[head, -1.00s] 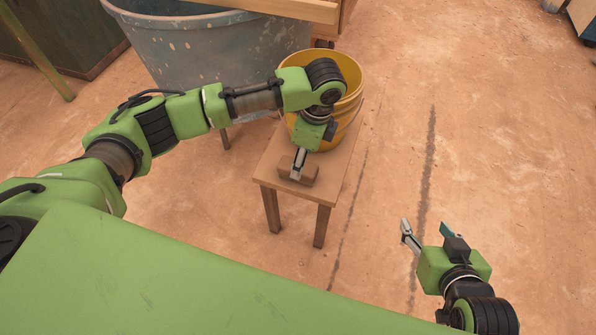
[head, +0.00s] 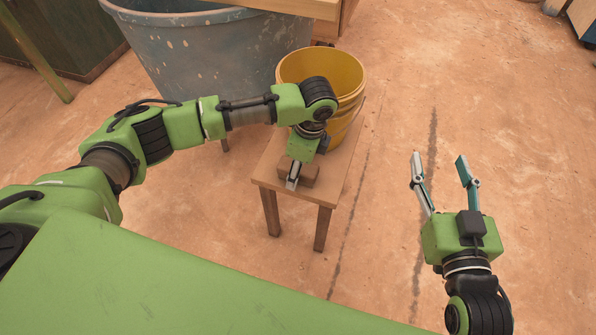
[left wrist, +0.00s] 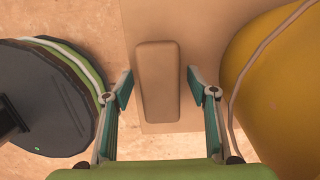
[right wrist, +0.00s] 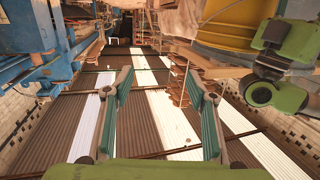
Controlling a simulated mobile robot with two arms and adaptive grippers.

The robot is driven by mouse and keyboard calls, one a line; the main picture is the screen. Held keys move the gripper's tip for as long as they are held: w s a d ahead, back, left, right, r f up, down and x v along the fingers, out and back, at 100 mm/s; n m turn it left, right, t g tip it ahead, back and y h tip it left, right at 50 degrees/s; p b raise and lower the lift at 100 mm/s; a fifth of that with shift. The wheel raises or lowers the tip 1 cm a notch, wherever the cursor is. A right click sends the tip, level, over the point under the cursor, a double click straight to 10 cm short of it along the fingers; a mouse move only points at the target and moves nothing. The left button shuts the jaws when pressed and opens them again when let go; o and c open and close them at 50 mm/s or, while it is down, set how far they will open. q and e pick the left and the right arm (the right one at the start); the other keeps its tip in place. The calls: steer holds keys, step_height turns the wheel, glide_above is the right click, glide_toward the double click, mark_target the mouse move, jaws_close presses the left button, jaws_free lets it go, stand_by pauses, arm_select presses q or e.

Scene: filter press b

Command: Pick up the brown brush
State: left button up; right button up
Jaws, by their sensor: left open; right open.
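The brown brush (head: 310,172) lies on a small wooden stool (head: 268,165), in front of the yellow bucket. In the left wrist view it shows as a plain brown block (left wrist: 158,85) lying between the finger lines. My left gripper (head: 292,184) is pointed down over the brush and partly hides it in the head view. Its two fingers (left wrist: 158,92) are open, one on each side of the brush, with a gap on both sides. My right gripper (head: 439,165) is open and empty over bare floor at the right, away from the stool.
The yellow bucket (head: 335,75) stands on the stool just behind the brush, close to my left gripper. A large grey tub (head: 200,55) stands behind at the left. A wooden board (head: 285,8) is at the top. The floor at the right is clear.

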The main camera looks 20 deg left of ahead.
arm_select(q)
steer(key=c, duration=1.3)
steer(key=shift+o, duration=0.2)
steer(key=shift+r, duration=0.1)
